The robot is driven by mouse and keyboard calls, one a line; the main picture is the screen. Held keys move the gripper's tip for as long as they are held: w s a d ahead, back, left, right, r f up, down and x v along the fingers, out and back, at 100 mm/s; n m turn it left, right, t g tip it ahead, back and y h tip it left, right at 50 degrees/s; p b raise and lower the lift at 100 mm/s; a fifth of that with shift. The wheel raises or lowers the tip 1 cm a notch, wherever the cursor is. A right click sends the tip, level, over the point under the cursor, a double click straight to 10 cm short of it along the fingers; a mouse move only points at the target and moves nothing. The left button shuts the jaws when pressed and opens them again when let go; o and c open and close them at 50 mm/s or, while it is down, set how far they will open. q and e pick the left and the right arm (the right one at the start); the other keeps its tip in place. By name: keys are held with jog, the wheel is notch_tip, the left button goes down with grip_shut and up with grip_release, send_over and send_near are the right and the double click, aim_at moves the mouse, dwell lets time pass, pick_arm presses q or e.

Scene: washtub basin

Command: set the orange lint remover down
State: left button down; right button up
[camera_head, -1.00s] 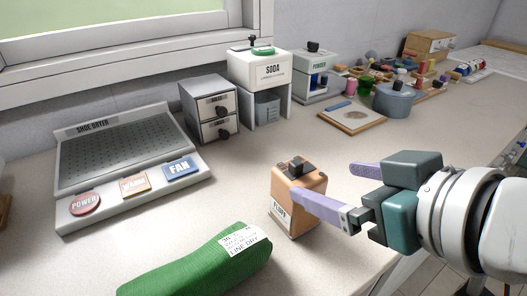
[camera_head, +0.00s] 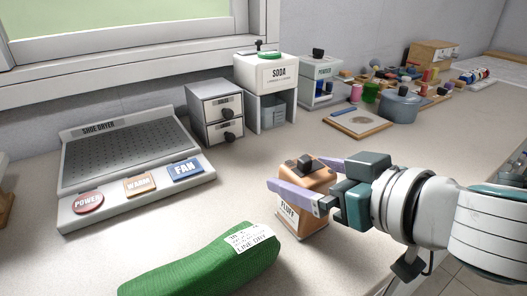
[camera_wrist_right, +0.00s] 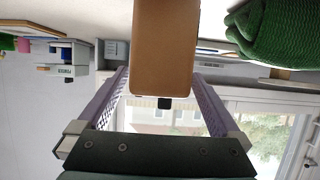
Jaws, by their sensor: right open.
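The orange lint remover (camera_head: 318,184), a boxy block with a dark knob on top and a white "FLUFF" label, stands upright on the counter near its front edge. My right gripper (camera_head: 297,173) reaches in from the right, open, with one lilac finger along its near side and the other behind it. In the right wrist view, the lint remover (camera_wrist_right: 165,50) shows between the two spread fingers (camera_wrist_right: 161,76), with gaps on both sides. My left gripper is not in view.
A green knitted roll (camera_head: 195,268) with a paper tag lies just left of the lint remover. A shoe dryer (camera_head: 128,160), small drawers (camera_head: 215,112) and a soda dispenser (camera_head: 268,75) stand behind. The counter between them is clear.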

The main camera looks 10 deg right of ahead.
jog(key=shift+x, duration=1.8)
jog(key=shift+f, duration=0.1)
grip_shut()
